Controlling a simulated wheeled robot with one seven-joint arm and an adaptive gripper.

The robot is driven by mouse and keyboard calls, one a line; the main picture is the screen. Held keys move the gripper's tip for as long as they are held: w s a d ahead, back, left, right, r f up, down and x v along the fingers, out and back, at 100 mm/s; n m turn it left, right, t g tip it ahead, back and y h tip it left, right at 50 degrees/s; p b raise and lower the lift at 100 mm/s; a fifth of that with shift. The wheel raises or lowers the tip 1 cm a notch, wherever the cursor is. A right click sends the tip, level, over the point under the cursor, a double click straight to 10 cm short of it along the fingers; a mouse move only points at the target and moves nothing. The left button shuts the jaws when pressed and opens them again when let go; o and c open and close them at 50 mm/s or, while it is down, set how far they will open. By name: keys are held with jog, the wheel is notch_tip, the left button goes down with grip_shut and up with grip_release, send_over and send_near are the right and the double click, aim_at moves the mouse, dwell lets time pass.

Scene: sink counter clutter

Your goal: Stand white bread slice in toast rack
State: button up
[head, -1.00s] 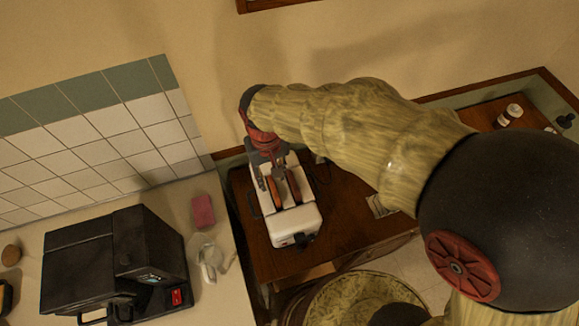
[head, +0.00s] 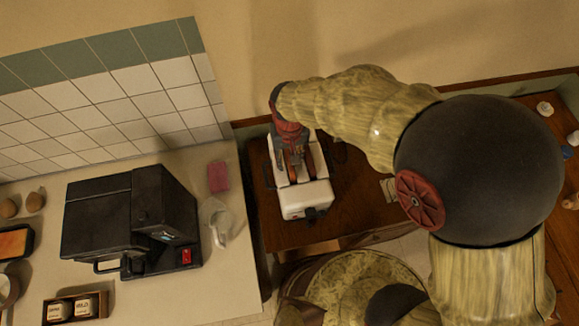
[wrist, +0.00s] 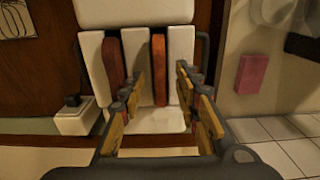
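A white toaster (head: 305,199) stands on the brown wooden table, with two slots. Brown-red slices stand upright in them: one left (wrist: 115,66) and a more orange one right (wrist: 159,70) in the wrist view. Neither looks plainly white. My gripper (wrist: 161,82) points down over the toaster, open, with one finger pair on each side of the right slice. I cannot tell whether the fingers touch it. In the head view my gripper (head: 295,155) partly covers the slots. I cannot make out a toast rack in either view.
On the pale counter at left are a black appliance (head: 130,222), a pink sponge (head: 219,176), a clear glass vessel (head: 216,218) and a wooden box (head: 94,307) holding small containers. A tiled wall (head: 110,85) stands behind. Bare wooden tabletop (head: 358,205) lies right of the toaster.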

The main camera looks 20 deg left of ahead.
jog(key=shift+c, duration=0.2)
jog(key=c, duration=0.7)
grip_shut()
